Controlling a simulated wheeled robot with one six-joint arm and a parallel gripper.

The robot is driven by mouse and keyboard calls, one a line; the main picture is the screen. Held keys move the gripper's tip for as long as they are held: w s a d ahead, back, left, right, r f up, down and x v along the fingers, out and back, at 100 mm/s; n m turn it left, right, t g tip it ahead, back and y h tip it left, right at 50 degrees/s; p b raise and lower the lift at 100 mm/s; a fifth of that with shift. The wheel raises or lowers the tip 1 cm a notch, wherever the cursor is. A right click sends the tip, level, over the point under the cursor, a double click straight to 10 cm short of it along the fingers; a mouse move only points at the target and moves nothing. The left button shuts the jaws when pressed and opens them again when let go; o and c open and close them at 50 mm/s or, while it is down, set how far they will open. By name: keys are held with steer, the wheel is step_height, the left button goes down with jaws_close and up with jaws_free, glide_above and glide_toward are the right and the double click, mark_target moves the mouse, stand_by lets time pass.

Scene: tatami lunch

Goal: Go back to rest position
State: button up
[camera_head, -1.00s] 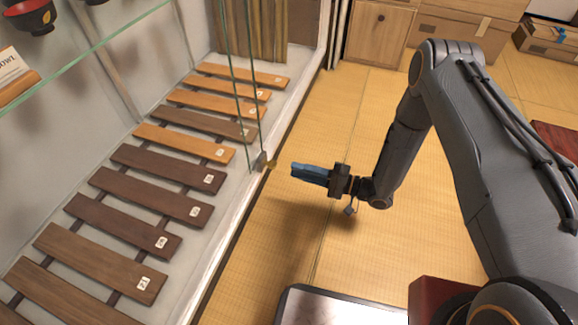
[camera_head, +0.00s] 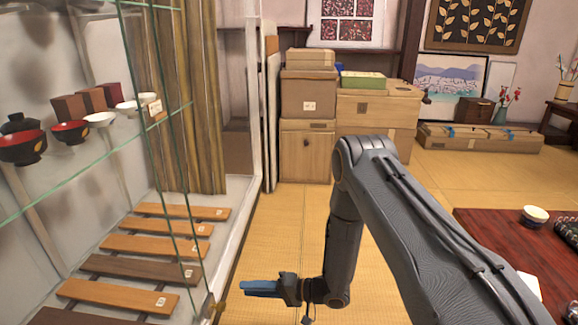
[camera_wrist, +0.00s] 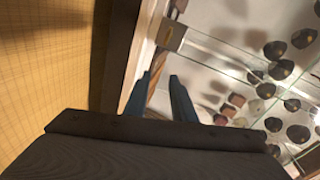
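My gripper (camera_head: 250,288) is low over the tatami floor in the head view, beside the lower corner of the glass display case (camera_head: 110,165). Its blue fingers point left toward the case. In the wrist view, the two fingers of my gripper (camera_wrist: 159,80) stand apart with nothing between them. A small brass-coloured fitting (camera_head: 219,309) at the case's glass edge is near the fingers. It seems to show in the wrist view too, ahead of the fingers.
Bowls (camera_head: 22,146) stand on the case's glass shelf, above tagged wooden boards (camera_head: 155,246). A red-brown table (camera_head: 500,235) with a cup (camera_head: 534,215) is at right. Boxes (camera_head: 308,95) stand at the back. Tatami (camera_head: 440,185) is open between.

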steer(key=w+r+n+t+h, duration=0.2)
steer(key=w+r+h, duration=0.25)
steer(key=r, duration=0.45)
steer(key=w+r+n+t+h, duration=0.15)
steer(key=w+r+h, duration=0.3)
steer(key=r, duration=0.55)
steer(key=s+d+r+g+h, duration=0.1)
steer(key=s+d+r+h, duration=0.15)
steer(key=s+r, duration=0.45)
steer(key=s+d+r+h, duration=0.25)
steer(key=s+r, duration=0.25)
steer(key=s, duration=0.3)
steer(key=s+d+r+n+g, duration=0.1)
steer(key=s+d+r+g, duration=0.15)
steer(key=s, duration=0.95)
steer(key=s+d+r+n+g, duration=0.2)
steer(key=s+d+r, duration=0.15)
steer(key=s, duration=0.95)
steer(key=d+r+m+p, duration=0.2)
steer(key=d+r+p, duration=0.4)
steer(key=r+p, duration=0.3)
steer(key=d+r+m+h+p, duration=0.1)
steer(key=d+r+p, duration=0.6)
steer(key=p, duration=0.9)
steer(key=d+r+m+p, duration=0.4)
steer(key=d+r+p, duration=0.3)
steer(key=r+p, duration=0.5)
steer(key=shift+w+r+h+p, duration=0.2)
steer(key=shift+w+h+p, duration=0.15)
steer(key=shift+p, duration=0.35)
